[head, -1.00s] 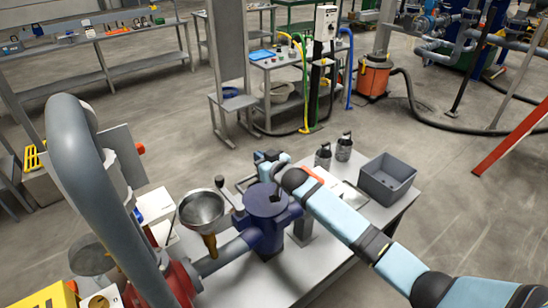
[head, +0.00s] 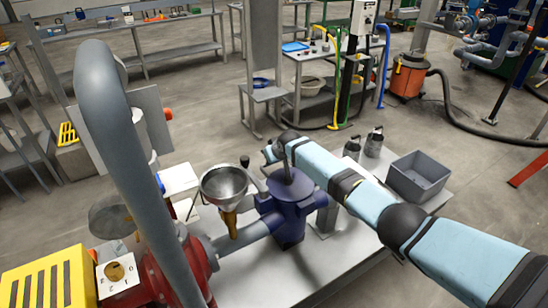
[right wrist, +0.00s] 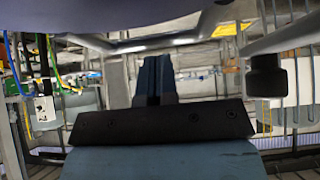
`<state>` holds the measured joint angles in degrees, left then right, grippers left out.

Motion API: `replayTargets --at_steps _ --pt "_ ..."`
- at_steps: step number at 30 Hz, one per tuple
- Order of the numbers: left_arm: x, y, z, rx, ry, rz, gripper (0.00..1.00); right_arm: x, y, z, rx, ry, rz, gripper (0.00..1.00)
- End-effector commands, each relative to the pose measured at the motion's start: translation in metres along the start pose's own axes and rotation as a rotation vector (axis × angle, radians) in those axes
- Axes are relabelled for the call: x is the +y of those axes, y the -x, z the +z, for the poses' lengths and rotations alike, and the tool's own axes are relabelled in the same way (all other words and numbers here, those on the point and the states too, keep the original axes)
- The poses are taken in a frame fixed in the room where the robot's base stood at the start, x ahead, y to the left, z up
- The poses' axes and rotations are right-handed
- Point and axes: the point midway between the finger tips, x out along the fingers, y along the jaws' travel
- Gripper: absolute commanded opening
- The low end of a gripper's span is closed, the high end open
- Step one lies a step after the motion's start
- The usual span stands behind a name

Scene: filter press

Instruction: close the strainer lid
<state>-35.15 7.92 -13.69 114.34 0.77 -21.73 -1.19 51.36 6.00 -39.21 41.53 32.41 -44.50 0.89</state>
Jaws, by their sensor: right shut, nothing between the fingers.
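The strainer (head: 291,214) is a dark blue pot-like body on the metal table, joined by a blue pipe on its left. Its round dark top (head: 290,187) faces up, with a thin upright rod or handle in front of my arm; I cannot tell how far the lid is closed. My right arm reaches in from the right, and my right gripper (head: 269,155) is just behind and above the strainer top, partly hidden. In the right wrist view the gripper (right wrist: 153,80) has its blue fingers together and empty. My left gripper is not in view.
A metal funnel (head: 224,184) stands left of the strainer. A large grey curved pipe (head: 110,130) and a yellow guard (head: 42,281) fill the left. A grey bin (head: 418,177) and two dark bottles (head: 374,142) are at right. The front tabletop (head: 330,262) is clear.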

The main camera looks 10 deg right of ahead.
Motion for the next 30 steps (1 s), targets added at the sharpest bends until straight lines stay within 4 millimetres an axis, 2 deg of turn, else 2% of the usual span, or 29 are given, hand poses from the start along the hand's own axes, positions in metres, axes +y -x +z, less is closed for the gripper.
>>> replayTargets --at_steps 6,22,26,30 --pt "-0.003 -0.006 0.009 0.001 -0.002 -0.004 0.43 0.000 -0.009 0.005 0.004 -0.001 0.000 0.00" --pt "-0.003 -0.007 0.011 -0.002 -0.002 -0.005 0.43 0.000 -0.012 0.007 0.001 -0.001 0.000 0.00" --pt "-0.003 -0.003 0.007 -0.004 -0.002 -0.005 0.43 0.000 -0.006 0.002 0.001 -0.001 0.000 0.00" --pt "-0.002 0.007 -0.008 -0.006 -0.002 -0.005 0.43 0.001 0.011 -0.014 0.005 -0.002 0.001 0.00"
